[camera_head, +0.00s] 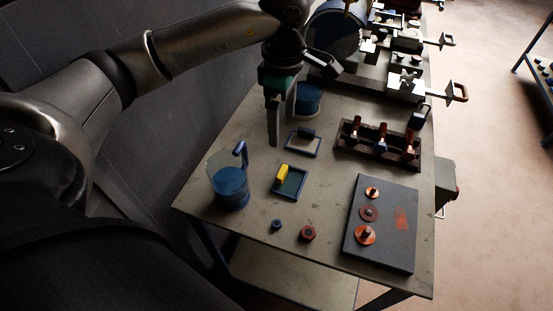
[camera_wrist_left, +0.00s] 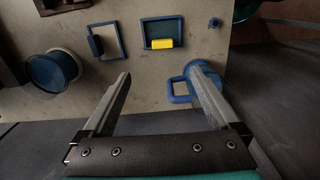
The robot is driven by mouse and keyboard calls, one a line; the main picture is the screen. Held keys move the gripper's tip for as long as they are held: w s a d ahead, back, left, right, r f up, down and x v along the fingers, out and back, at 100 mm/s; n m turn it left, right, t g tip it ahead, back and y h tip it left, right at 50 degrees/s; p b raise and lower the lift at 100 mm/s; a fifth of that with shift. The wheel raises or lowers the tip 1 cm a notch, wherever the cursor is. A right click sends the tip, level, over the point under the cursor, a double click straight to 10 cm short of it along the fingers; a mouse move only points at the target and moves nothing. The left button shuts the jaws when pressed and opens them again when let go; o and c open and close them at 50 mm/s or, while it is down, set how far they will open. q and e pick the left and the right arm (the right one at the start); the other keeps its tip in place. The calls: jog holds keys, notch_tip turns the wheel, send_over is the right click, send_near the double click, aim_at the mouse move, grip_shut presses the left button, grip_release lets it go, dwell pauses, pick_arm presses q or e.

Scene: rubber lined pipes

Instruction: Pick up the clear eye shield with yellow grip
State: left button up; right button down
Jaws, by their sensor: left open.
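The eye shield with the yellow grip (camera_head: 291,183) lies flat on the table, a dark rectangular frame with a see-through pane. Its yellow grip (camera_head: 282,174) is at its left edge. In the left wrist view the shield (camera_wrist_left: 161,28) is beyond the fingertips, its yellow grip (camera_wrist_left: 162,44) on the side toward them. My left gripper (camera_head: 273,140) is open and empty, pointing down above the table, up and left of the shield in the head view. Its two fingers also show apart in the left wrist view (camera_wrist_left: 160,75). My right gripper is out of view.
A similar blue-framed shield (camera_head: 303,150) with a dark grip lies close by. A blue mug (camera_head: 231,187) stands left of the yellow-grip shield. A blue round container (camera_head: 308,99) is behind the gripper. A dark rack (camera_head: 349,156) and a grey panel (camera_head: 388,245) are to the right.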

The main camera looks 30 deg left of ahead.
pick_arm(q)
notch_tip(320, 180, down, 5)
send_over(284, 172)
notch_tip(284, 172, down, 4)
jog(key=shift+a, duration=0.15)
jog(key=shift+f, duration=0.85)
notch_tip(284, 172, down, 4)
jog(key=shift+f+b, duration=0.2)
jog(key=shift+b, duration=0.15)
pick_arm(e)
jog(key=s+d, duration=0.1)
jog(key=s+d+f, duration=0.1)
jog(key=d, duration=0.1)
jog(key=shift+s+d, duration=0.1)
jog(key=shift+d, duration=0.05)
pick_arm(q)
jog(key=c, duration=0.3)
jog(key=shift+r, duration=0.1)
jog(key=c, duration=1.2)
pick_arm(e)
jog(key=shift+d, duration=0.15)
